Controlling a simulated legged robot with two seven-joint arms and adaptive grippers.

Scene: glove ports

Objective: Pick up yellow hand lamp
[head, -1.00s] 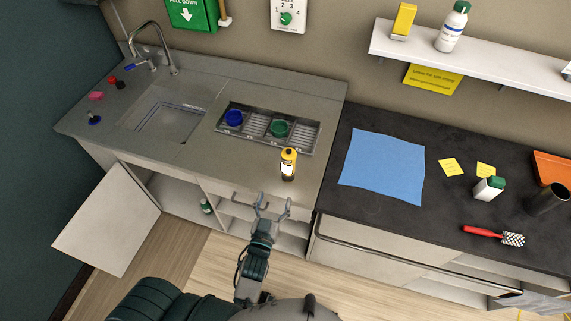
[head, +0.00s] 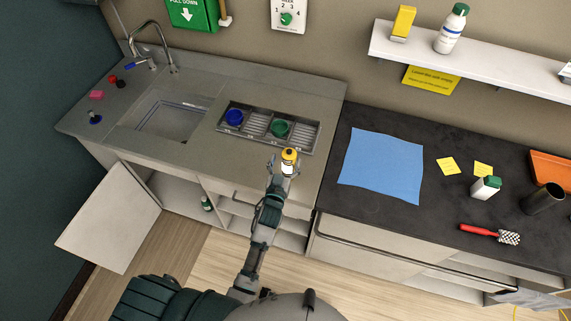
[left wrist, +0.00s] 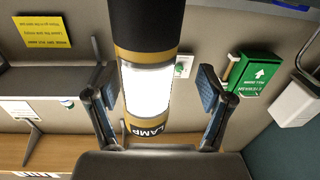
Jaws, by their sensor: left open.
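The yellow hand lamp (head: 289,156) stands on the grey counter near its front edge, in front of the drying rack. In the left wrist view the lamp (left wrist: 148,90) shows a black end, yellow bands, a bright white lit section and the word LAMP. My left gripper (head: 285,164) reaches up to the lamp from the front. Its fingers (left wrist: 158,92) are open, one on each side of the lamp, with visible gaps between pads and lamp. The gripper partly hides the lamp's lower part in the head view. My right gripper is not in view.
A recessed rack (head: 268,128) with a blue and a green round item lies just behind the lamp. The sink (head: 172,115) is to the left. A dark counter with a blue cloth (head: 382,167) is to the right. A cabinet door (head: 108,218) hangs open at lower left.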

